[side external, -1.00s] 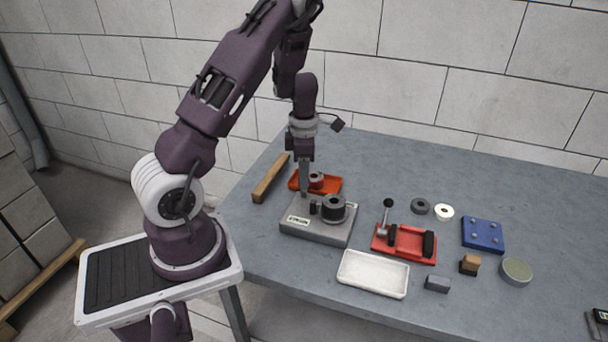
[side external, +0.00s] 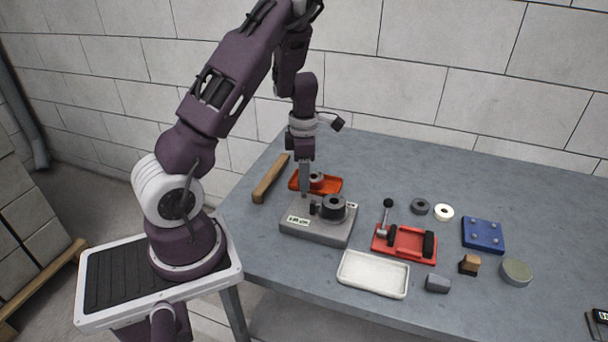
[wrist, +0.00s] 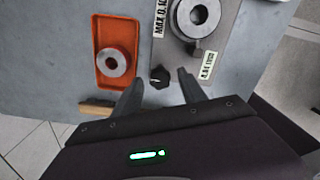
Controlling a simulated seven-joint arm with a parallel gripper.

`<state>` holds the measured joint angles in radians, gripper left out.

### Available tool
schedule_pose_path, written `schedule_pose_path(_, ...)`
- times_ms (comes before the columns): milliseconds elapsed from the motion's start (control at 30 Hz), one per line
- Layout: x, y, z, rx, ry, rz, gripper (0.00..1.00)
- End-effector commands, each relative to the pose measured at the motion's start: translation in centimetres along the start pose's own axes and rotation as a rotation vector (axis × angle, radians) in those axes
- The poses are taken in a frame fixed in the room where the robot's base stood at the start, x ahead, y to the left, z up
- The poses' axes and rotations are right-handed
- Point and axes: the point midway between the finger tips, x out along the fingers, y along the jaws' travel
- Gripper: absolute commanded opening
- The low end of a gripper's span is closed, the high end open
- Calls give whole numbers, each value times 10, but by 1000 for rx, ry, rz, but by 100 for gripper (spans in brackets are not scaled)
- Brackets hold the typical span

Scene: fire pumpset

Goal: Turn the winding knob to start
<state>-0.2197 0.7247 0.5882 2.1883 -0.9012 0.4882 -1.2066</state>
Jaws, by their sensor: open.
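The grey winding unit (side external: 308,227) stands near the table's left front edge, with a black and grey cylinder (side external: 334,207) on top. The small black winding knob (side external: 313,208) stands beside that cylinder; in the wrist view the knob (wrist: 160,76) shows a light pointer mark. My gripper (side external: 305,194) points down at the back left of the unit. In the wrist view its open fingers (wrist: 159,80) appear on either side of the knob, with gaps on both sides. Whether the fingertips are level with the knob or above it, I cannot tell. The gripper is empty.
An orange tray (side external: 330,187) with a round part lies close behind the unit, beside a wooden bar (side external: 270,178). A red fixture (side external: 405,243) with an upright lever and a white tray (side external: 373,274) stand to the right. The table's far right back is clear.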

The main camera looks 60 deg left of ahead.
Motion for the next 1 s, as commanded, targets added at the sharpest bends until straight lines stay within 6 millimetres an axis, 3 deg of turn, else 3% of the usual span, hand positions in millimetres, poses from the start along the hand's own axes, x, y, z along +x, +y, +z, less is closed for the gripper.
schedule_pose_path(333,-62,1,1,2,-4,5,49)
schedule_pose_path(733,-74,-5,5,38,-18,-3,49)
schedule_pose_path(767,-80,-12,9,87,-36,-8,49)
schedule_pose_path(867,-122,-60,35,433,-153,-15,49)
schedule_pose_path(933,-162,-111,46,815,-244,22,49)
schedule_pose_path(1000,-198,-161,42,1217,-297,106,49)
